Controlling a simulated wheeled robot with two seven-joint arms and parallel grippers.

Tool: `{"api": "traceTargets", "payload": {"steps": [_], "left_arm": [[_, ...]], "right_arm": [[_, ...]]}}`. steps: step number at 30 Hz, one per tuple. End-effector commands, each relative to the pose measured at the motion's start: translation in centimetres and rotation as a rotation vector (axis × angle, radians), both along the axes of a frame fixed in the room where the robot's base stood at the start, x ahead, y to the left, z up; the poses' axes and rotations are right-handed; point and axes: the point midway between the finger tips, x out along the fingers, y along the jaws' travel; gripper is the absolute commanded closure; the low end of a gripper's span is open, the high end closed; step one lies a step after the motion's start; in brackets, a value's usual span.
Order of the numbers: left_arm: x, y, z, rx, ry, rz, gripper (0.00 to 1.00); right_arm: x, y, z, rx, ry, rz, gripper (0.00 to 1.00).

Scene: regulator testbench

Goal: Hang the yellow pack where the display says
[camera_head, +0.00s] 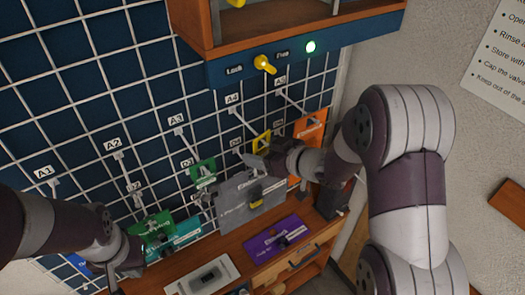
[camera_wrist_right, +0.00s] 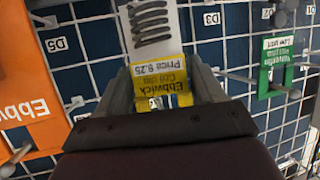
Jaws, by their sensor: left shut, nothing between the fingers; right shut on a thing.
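The yellow pack (camera_wrist_right: 163,88) fills the middle of the right wrist view. Its label shows upside down, with a coil on a pale card above it. My right gripper (camera_wrist_right: 168,100) is shut on it, in front of the wire grid. In the head view the yellow pack (camera_head: 263,139) shows at my right gripper (camera_head: 259,160), near the orange pack. Whether it touches a hook is hidden. My left gripper (camera_head: 130,268) is shut and empty at the lower left, near the green and teal packs. I cannot read any display.
Labelled hooks project from the wire grid (camera_head: 90,110). An orange pack (camera_head: 312,127) and a green pack (camera_head: 203,173) hang beside the right gripper. A grey panel (camera_head: 235,205) stands below. A purple pack (camera_head: 275,238) lies on the wooden bench. A yellow lever (camera_head: 265,65) and green light (camera_head: 310,47) are above.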

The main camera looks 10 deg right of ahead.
Motion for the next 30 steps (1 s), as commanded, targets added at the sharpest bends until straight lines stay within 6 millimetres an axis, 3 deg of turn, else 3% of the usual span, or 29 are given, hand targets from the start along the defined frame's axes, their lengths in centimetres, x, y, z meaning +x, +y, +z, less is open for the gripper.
{"api": "traceTargets", "payload": {"steps": [6, 7, 9, 10, 21, 30], "left_arm": [[0.0, 0.0, 0.0, 0.0, 0.0, 0.0, 1.0], [0.0, 0.0, 0.0, 0.0, 0.0, 0.0, 1.0], [0.0, 0.0, 0.0, 0.0, 0.0, 0.0, 1.0], [0.0, 0.0, 0.0, 0.0, 0.0, 0.0, 1.0], [0.0, 0.0, -0.4, 0.0, 0.0, 0.0, 1.0], [0.0, 0.0, -1.8, 0.0, 0.0, 0.0, 1.0]], "right_arm": [[0.0, 0.0, 0.0, 0.0, 0.0, 0.0, 0.67], [0.0, 0.0, 0.0, 0.0, 0.0, 0.0, 0.29], [0.0, 0.0, 0.0, 0.0, 0.0, 0.0, 0.06], [0.0, 0.0, 0.0, 0.0, 0.0, 0.0, 0.02], [-0.6, -0.5, 0.3, -0.001, -0.003, -0.001, 0.02], [-6.2, -4.6, 3.0, -0.003, -0.004, -0.007, 0.02]]}}
